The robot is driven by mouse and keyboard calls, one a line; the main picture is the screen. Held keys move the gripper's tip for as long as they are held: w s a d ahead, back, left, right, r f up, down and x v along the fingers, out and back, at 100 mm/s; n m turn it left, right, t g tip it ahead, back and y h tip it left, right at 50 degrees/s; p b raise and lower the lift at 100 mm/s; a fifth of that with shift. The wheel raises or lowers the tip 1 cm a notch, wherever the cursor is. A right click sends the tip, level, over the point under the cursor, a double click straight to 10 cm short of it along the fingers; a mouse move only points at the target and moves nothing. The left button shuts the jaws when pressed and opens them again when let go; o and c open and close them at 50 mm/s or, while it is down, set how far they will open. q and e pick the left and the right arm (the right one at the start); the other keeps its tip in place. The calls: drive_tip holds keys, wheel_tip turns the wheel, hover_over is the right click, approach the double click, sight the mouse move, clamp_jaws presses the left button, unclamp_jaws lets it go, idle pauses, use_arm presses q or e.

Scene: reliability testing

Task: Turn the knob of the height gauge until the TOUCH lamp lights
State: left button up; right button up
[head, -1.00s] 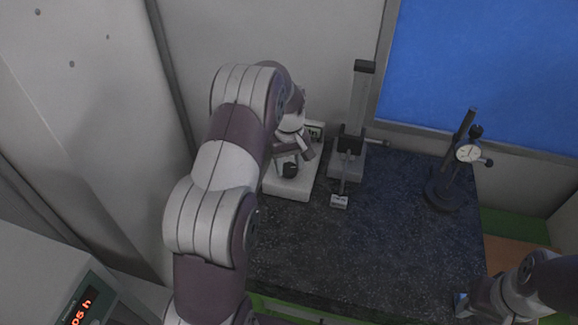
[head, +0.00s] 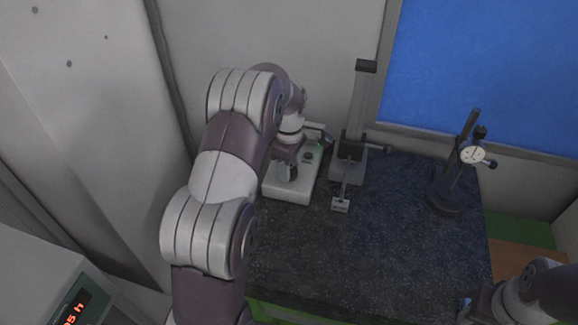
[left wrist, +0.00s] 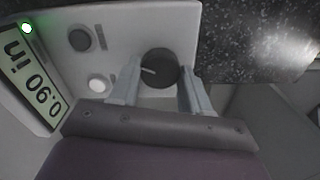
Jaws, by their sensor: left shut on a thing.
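The height gauge's pale control box (head: 289,190) is on the dark granite plate, and its column (head: 359,108) stands to the right. A stem from the column reaches down to a small block (head: 341,205). My left gripper (head: 287,172) is over the box and hides the knob in the head view. In the left wrist view, its fingers (left wrist: 160,84) are shut on the black knob (left wrist: 158,65), one on each side. The display (left wrist: 33,88) reads 0.90 in. A lamp (left wrist: 27,28) beside it is lit greenish white; its label is unreadable. My right gripper (head: 465,307) is at lower right, its jaws unclear.
A dial indicator stand (head: 446,190) is on the right of the granite plate (head: 390,245). The plate's front and middle are clear. A dark button (left wrist: 80,40) and a white button (left wrist: 97,86) are near the knob. A box with a red display (head: 75,310) is at lower left.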

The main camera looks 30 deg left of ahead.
use_arm(q)
drive_tip(key=shift+n, duration=0.3)
drive_tip(key=o, duration=1.1)
drive_tip(key=shift+r, duration=0.2)
drive_tip(key=shift+r+b, duration=0.55)
drive_tip(key=shift+b, duration=0.1)
wheel_tip(320, 180, up, 11)
drive_tip(key=p, duration=0.9)
drive_tip(key=shift+r, duration=0.1)
